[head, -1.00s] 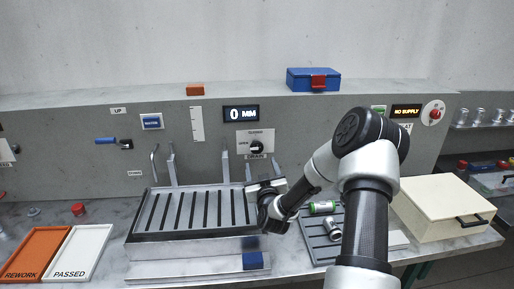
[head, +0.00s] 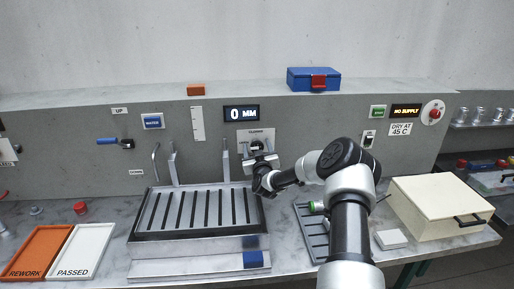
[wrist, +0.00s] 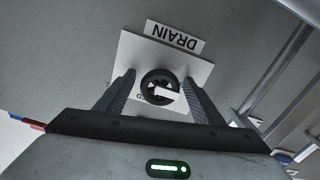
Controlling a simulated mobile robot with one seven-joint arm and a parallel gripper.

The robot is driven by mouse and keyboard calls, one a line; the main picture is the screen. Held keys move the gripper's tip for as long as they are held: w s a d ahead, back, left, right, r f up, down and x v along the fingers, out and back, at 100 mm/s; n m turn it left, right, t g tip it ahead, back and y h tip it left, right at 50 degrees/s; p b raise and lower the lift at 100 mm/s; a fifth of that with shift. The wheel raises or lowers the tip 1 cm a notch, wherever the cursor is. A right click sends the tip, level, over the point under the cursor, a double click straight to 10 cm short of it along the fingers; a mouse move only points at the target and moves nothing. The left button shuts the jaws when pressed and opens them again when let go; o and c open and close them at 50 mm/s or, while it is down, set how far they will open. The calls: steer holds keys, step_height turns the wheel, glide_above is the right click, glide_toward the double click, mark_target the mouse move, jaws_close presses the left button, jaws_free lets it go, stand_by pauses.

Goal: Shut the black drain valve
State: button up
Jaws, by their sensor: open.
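The black drain valve (wrist: 153,77) is a round knob with a white mark, on a pale plate (wrist: 136,52) labelled DRAIN on the grey panel. The wrist view shows the label upside down. My gripper (wrist: 160,78) is open, with one finger on each side of the knob; gaps show between fingers and knob, and I cannot tell whether they touch. In the head view my gripper (head: 260,153) is up at the panel, in front of the plate (head: 260,133), and hides most of the knob and the label below it.
A slotted metal tank (head: 190,237) stands below and left of my gripper, with upright metal pipes behind it. A grey ribbed tray (head: 311,236) and a cream box (head: 435,205) are at right. The display (head: 241,114) reads 0 MM.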

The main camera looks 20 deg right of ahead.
steer(key=c, duration=1.1)
steer(key=shift+o, duration=0.3)
